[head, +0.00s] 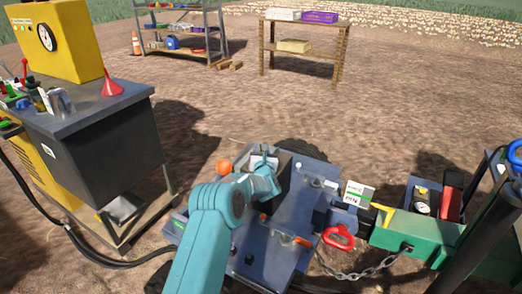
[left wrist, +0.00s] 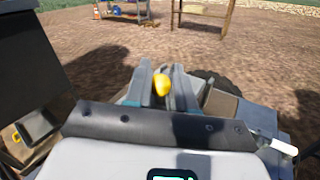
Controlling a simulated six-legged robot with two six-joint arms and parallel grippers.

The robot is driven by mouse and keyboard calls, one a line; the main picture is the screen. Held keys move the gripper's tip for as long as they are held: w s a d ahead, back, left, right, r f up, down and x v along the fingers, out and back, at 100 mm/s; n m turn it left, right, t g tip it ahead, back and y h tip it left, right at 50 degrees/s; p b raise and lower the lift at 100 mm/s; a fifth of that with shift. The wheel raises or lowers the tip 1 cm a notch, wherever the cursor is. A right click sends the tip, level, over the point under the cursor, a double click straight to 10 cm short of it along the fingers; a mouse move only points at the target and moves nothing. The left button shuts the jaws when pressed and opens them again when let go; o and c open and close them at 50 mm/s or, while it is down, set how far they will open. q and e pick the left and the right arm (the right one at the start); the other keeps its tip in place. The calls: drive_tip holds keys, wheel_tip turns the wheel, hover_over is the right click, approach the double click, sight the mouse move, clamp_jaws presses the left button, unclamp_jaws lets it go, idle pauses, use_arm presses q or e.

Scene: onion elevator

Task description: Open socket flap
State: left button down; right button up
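My left arm reaches in from the bottom of the head view. Its gripper (head: 262,160) is over the far left part of the blue-grey machine deck (head: 262,262), beside a dark box (head: 287,178). In the left wrist view the two fingers (left wrist: 162,78) stand apart, with a rounded yellow thing (left wrist: 162,84) showing between them. I cannot tell whether they touch it. An orange ball-shaped part (head: 224,167) is just left of the gripper in the head view. I cannot make out the socket flap for certain. My right gripper is not in view.
A dark cabinet (head: 95,140) with a red funnel (head: 110,86) stands at left. A red handle (head: 338,238), a chain (head: 365,268) and a green frame (head: 415,232) are at right. Shelves (head: 185,30) and a wooden table (head: 300,50) stand behind, across open soil.

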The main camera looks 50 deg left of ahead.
use_arm(q)
drive_tip(key=shift+w+r+g, duration=0.15)
drive_tip(key=shift+r+g, duration=0.15)
drive_tip(key=shift+r, duration=0.05)
drive_tip(key=r+p, duration=0.1)
drive_tip(key=m+g+h+p, duration=0.1)
drive_tip(key=p, duration=0.1)
drive_tip(key=shift+w+a+r+h, duration=0.15)
drive_tip(key=shift+w+r+h, duration=0.1)
drive_tip(key=shift+r+h, duration=0.1)
drive_tip(key=g+p, duration=0.1)
drive_tip(key=p, duration=0.3)
drive_tip(key=w+m+g+h+p, duration=0.1)
drive_tip(key=p, duration=0.3)
drive_tip(key=shift+a+r, duration=0.2)
drive_tip(key=shift+r, duration=0.2)
drive_tip(key=shift+w+f+m+p, duration=0.15)
drive_tip(key=shift+f+m+p, duration=0.05)
drive_tip(key=shift+m+p, duration=0.1)
drive_tip(key=shift+f, duration=0.1)
